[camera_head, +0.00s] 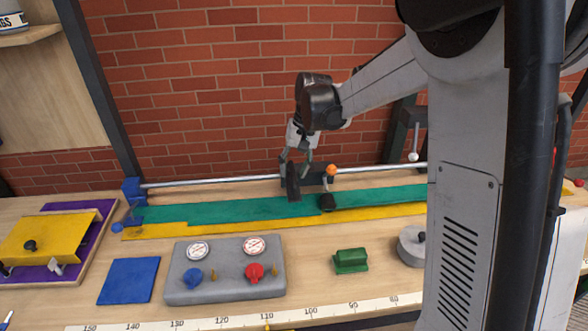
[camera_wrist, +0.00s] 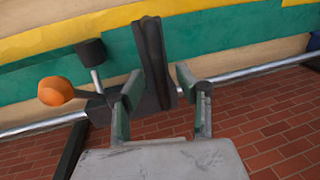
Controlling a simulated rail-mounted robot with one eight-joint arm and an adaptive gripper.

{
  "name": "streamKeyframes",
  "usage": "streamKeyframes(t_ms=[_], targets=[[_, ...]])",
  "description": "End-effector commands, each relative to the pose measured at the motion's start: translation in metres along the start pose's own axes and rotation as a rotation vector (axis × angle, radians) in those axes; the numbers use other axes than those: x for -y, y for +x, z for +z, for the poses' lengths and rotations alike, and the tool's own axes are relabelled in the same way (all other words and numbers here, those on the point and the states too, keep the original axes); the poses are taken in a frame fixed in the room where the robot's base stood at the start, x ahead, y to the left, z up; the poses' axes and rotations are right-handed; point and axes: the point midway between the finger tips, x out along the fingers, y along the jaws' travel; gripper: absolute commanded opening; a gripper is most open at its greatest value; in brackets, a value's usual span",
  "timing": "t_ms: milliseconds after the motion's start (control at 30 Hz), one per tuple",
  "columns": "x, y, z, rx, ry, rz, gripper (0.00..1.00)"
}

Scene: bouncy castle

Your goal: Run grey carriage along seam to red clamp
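The dark grey carriage (camera_head: 293,181) sits on the long metal rail behind the green and yellow strips; it also shows in the wrist view (camera_wrist: 153,62), with an orange knob and a black roller on a short arm. My gripper (camera_head: 296,161) is at the carriage from above. In the wrist view, the fingers of my gripper (camera_wrist: 160,88) stand on either side of the carriage's upright dark plate, very near it; whether both press on it is unclear. My column hides the rail's right part. No red clamp shows clearly; a small red thing (camera_head: 579,183) shows at the far right.
A blue clamp (camera_head: 132,190) holds the rail's left end. The green strip (camera_head: 230,208) overlaps the yellow strip (camera_head: 190,230). In front stand a grey gauge panel (camera_head: 225,290), a green block (camera_head: 350,261) and a round grey weight (camera_head: 410,249). A brick wall is behind.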

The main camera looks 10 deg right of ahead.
Motion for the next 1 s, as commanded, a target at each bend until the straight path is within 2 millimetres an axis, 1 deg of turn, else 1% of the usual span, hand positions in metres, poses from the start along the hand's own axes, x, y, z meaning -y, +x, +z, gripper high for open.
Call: streamKeyframes(t_ms=[167,267,367,700,800,900,1000], targets=[[0.0,-0.001,0.0,0.0,0.0,0.0,0.33],[0.0,-0.006,0.0,0.0,0.0,0.0,0.33],[0.0,-0.019,0.001,0.0,0.0,0.0,0.33],[0.0,-0.085,0.0,0.0,0.001,0.0,0.33],[0.0,-0.1,0.001,0.0,0.001,0.0,0.33],[0.0,-0.111,0.0,0.0,0.001,0.0,0.33],[0.0,-0.117,0.0,0.0,0.0,0.0,0.33]])
